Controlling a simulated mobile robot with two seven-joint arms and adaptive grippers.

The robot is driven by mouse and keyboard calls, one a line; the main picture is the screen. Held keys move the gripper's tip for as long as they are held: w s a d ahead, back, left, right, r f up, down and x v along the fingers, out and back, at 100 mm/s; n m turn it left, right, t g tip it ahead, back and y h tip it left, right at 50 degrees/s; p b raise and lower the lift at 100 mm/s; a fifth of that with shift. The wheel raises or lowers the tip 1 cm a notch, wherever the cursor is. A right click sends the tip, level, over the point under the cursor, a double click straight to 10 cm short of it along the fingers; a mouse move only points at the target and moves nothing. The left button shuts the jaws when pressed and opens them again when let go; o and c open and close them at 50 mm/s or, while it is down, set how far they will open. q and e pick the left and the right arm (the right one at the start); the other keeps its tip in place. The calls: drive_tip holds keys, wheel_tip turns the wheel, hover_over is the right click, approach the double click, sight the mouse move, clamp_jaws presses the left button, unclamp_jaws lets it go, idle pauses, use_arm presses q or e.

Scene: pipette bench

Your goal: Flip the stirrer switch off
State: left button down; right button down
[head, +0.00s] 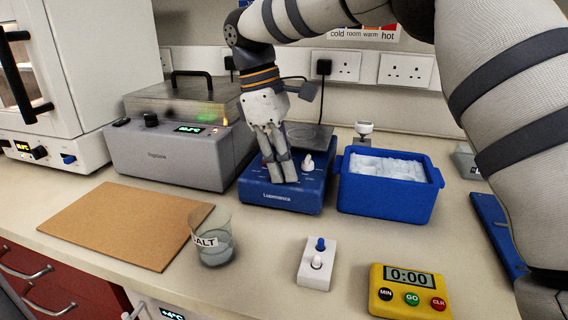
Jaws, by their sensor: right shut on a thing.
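The blue stirrer (283,199) stands mid-bench with its dark plate (308,137) at the back. A white knob (308,163) shows on the right of its sloped front panel. My right gripper (284,178) points down at the left part of this panel, its fingers together and shut on the stirrer switch. The fingers hide the switch, so I cannot tell its position. My left gripper is out of view.
A blue ice tub (388,204) stands close right of the stirrer, and a grey water bath (165,155) to its left. In front are a salt beaker (212,245), a small white switch box (316,270) and a yellow timer (408,293). A brown board (125,222) lies at left.

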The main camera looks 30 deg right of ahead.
drive_tip(key=c, duration=1.5)
unclamp_jaws()
drive_tip(key=shift+r, duration=0.1)
drive_tip(key=v, duration=0.7)
drive_tip(key=shift+r, duration=0.15)
